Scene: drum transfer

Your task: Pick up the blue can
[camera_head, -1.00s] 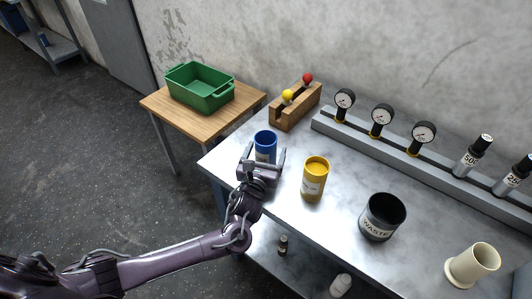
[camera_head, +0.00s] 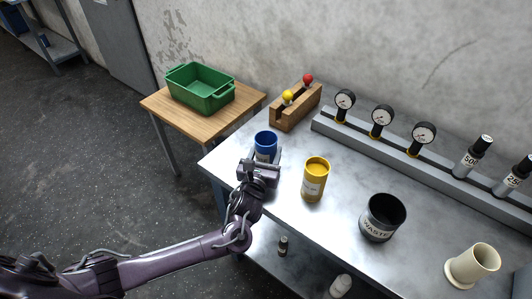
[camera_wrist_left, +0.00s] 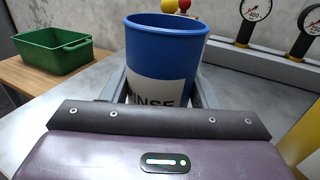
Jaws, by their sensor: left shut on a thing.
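The blue can (camera_head: 265,142) stands upright on the metal table near its left end. In the left wrist view the blue can (camera_wrist_left: 165,50) fills the upper middle, with a white label reading "RINSE" partly hidden by my gripper. My left gripper (camera_head: 264,160) reaches it from the front, with one finger on each side of the can. In the left wrist view the left gripper (camera_wrist_left: 163,92) is shut on the can. The can appears to rest on the table. My right gripper is in neither view.
A yellow can (camera_head: 315,180) stands close to the right of my gripper. A black waste bin (camera_head: 382,218) and a cream cup (camera_head: 472,266) are farther right. Behind are a wooden block (camera_head: 296,108) and a gauge rail (camera_head: 400,148). A green crate (camera_head: 201,88) sits on a wooden table.

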